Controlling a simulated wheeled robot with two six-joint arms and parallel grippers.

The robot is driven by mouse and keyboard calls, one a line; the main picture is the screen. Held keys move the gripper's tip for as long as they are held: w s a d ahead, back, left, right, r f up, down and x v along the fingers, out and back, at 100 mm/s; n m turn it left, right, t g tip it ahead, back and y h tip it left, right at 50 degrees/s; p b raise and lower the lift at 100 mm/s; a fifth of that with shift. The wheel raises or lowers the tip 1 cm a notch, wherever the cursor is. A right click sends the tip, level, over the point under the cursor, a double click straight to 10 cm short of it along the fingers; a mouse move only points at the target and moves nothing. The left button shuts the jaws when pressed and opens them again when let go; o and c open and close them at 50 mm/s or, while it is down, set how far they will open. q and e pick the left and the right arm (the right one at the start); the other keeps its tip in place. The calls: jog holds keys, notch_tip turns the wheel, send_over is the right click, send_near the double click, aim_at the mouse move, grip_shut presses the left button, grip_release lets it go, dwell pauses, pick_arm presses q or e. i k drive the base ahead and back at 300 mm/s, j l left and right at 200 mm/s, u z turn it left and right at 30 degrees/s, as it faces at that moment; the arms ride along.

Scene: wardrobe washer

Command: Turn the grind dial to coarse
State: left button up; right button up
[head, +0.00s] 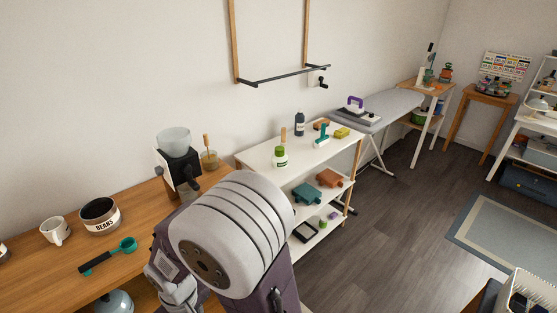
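A coffee grinder (179,165) with a dark body and a clear hopper (174,141) on top stands on the wooden counter at the left, near the wall. Its grind dial cannot be made out in this view. A large grey and purple link of my own arm fills the lower middle and covers the counter just right of and in front of the grinder. Neither my left nor my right gripper shows.
A cup with a wooden-handled tool (208,158) stands close right of the grinder. A white shelf (262,158) with bottles stands further right. Open dark floor (400,215) lies beyond.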

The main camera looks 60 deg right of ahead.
aim_at(159, 172)
jog(key=z, duration=1.05)
